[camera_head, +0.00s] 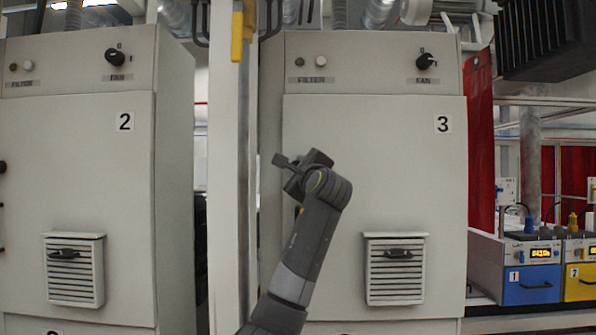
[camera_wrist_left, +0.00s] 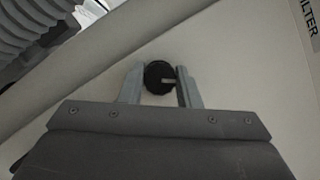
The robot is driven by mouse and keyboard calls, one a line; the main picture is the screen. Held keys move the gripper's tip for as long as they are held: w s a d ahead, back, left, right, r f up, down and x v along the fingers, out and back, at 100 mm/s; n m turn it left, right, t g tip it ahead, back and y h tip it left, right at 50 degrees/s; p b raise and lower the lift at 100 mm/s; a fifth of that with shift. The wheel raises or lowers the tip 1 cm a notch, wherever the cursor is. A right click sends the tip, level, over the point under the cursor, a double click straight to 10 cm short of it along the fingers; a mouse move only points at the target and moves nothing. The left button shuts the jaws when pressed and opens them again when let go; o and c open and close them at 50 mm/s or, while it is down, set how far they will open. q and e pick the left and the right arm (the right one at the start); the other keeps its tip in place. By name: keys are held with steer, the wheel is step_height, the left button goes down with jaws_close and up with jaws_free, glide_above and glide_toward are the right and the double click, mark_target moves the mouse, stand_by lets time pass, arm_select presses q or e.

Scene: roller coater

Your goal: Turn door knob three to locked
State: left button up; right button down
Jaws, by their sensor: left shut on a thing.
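Cabinet three (camera_head: 375,200) is a pale grey cabinet with a "3" label at its upper right. Its round black door knob (camera_wrist_left: 158,77) shows in the left wrist view, with a short light mark pointing to the right. My left gripper (camera_wrist_left: 161,72) has one finger on each side of the knob and is shut on it. In the head view my left gripper (camera_head: 287,165) is at the left edge of the cabinet door, and it hides the knob there. My right gripper is not in view.
Vent grilles (camera_head: 395,270) stick out low on both doors. A black fan knob (camera_head: 425,61) is at the top of cabinet three. Blue and yellow boxes (camera_head: 530,284) stand at the right.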

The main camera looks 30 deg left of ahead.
arm_select(q)
steer(key=n+g, duration=0.1)
steer(key=n, duration=0.3)
steer(key=shift+r+g, duration=0.1)
steer(key=shift+g, duration=0.2)
steer(key=shift+n+g+h, duration=0.5)
steer(key=shift+n+h, duration=0.1)
steer(key=shift+n, duration=1.1)
steer(key=o, duration=1)
